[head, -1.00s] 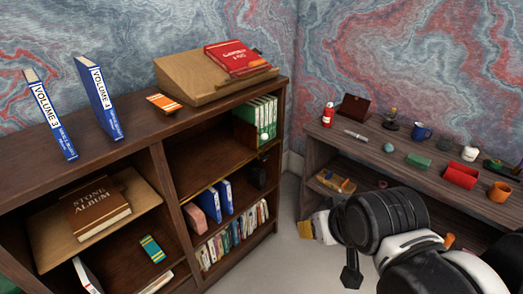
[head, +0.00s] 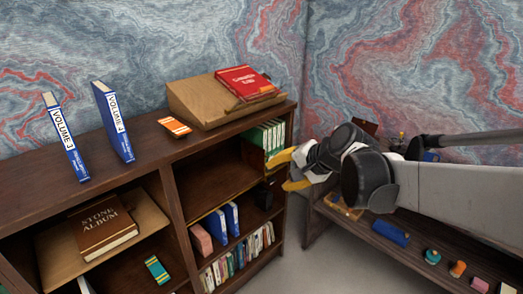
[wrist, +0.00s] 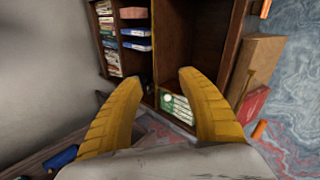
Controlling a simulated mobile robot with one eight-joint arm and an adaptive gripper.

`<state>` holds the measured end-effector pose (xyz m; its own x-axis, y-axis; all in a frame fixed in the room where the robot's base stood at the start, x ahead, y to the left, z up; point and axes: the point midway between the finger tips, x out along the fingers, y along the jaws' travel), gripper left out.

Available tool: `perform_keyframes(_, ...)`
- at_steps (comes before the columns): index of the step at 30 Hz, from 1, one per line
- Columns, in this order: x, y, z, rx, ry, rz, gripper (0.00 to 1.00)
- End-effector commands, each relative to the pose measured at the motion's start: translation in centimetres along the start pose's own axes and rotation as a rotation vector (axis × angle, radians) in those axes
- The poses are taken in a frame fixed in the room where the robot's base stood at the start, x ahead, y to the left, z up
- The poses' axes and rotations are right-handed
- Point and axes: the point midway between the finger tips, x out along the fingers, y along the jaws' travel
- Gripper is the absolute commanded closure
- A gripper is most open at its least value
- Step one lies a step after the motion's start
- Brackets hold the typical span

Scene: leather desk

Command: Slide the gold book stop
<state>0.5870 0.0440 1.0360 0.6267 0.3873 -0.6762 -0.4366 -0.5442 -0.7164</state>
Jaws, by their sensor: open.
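A flat olive-gold panel (head: 252,154), which looks like the gold book stop, stands at the left end of the green books (head: 268,138) in the bookcase's upper right compartment. My gripper (head: 286,171) is in front of the bookcase's right end, just right of those books in the head view. Its yellow fingers are spread with nothing between them. In the wrist view my open gripper (wrist: 160,80) faces the bookcase, and the green books (wrist: 177,107) show between the fingers. I see no contact with the panel or books.
The slanted wooden stand (head: 200,103) with a red book (head: 244,81) sits on the bookcase top. Blue binders (head: 222,218) stand in the compartment below. A desk (head: 365,232) with small objects stands at the right. The upper compartment is empty left of the panel.

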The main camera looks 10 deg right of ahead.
Motion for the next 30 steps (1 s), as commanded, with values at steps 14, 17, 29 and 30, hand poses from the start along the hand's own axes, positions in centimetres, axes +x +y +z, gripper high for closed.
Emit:
perform_keyframes(14, 15.5, -0.8, -14.7, 0.814, -0.202, -0.395, 0.53)
perform_keyframes(17, 18.2, 1.1, -16.9, 0.972, -0.266, -0.478, 0.53)
perform_keyframes(29, 22.8, 7.7, -20.1, 1.312, -0.450, -0.666, 0.53)
perform_keyframes(30, 23.0, 7.7, -20.1, 1.318, -0.454, -0.669, 0.53)
